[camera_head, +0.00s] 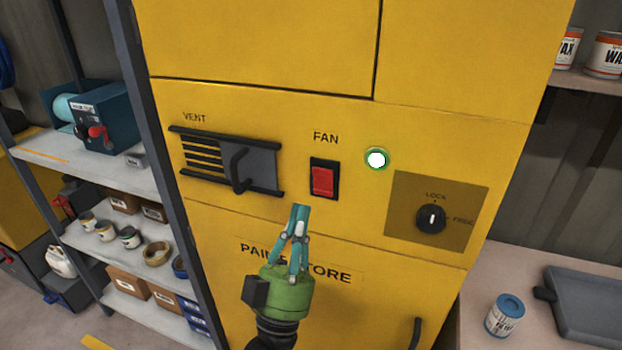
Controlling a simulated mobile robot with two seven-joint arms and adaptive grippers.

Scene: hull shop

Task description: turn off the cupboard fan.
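The yellow cupboard (290,115) fills the middle of the view. Its fan switch (322,179) is a red rocker in a black frame under the label FAN. A round lamp (376,160) with a green rim glows white to the right of the switch. My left gripper (300,208), green with teal fingers, points up just below the switch and a little to its left. Its fingers are together with nothing between them, and it looks apart from the switch. It hides part of the PAINT STORE lettering. My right gripper is out of view.
A vent with a sliding grey handle (240,168) is left of the switch. A black lock knob (431,218) is to the right. Shelves with cups and boxes (125,201) stand at left. A bench with a blue-lidded can (505,315) and grey tray (590,308) is at right.

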